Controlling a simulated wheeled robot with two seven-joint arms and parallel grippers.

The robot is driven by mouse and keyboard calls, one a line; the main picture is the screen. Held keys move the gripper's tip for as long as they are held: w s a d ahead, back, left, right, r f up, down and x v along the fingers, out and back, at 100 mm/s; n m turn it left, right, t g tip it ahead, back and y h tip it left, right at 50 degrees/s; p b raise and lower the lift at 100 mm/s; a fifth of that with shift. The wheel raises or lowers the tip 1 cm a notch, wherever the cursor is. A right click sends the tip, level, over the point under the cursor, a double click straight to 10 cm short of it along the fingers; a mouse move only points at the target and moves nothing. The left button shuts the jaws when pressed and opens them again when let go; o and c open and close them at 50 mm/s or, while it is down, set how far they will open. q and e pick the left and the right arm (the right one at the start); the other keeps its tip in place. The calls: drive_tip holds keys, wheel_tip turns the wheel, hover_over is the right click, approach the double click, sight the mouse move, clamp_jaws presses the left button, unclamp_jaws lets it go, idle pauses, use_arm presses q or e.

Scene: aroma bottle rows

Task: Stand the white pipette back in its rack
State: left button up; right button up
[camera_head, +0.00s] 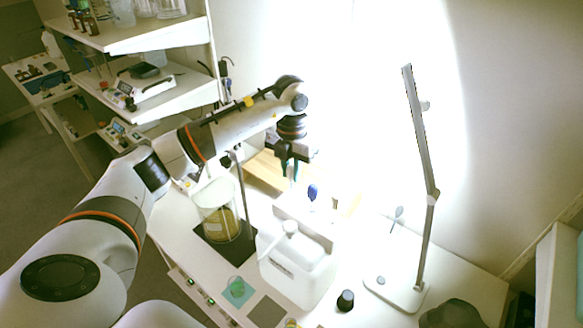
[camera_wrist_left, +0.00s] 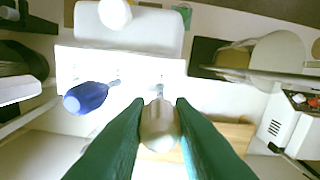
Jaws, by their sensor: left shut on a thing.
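My left gripper (camera_head: 290,176) is above the back of the bench in the head view. In the left wrist view its dark green fingers (camera_wrist_left: 160,128) are shut on the white pipette (camera_wrist_left: 158,132), whose rounded end points at the camera. The pipette's lower part is largely hidden. A pale rack (camera_wrist_left: 150,61) stands just beyond the fingers, with a blue-topped pipette (camera_wrist_left: 86,97) at its left side. The blue top also shows in the head view (camera_head: 313,191), right of and below my gripper. I cannot tell whether the white pipette touches the rack. My right gripper is not in view.
A glass beaker (camera_head: 221,212) and a thin stand rod (camera_head: 240,190) are to the left. A tall lamp (camera_head: 425,200) stands to the right.

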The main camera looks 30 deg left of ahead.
use_arm(q)
drive_tip(key=shift+f+b, duration=0.65)
drive_tip(key=shift+f, duration=0.3)
drive_tip(key=o, duration=0.7)
drive_tip(key=shift+r, duration=0.1)
drive_tip(key=shift+r+p, duration=1.65)
drive_tip(key=shift+r, duration=0.8)
drive_tip(key=shift+r+p, duration=1.7)
drive_tip(key=shift+r, duration=0.85)
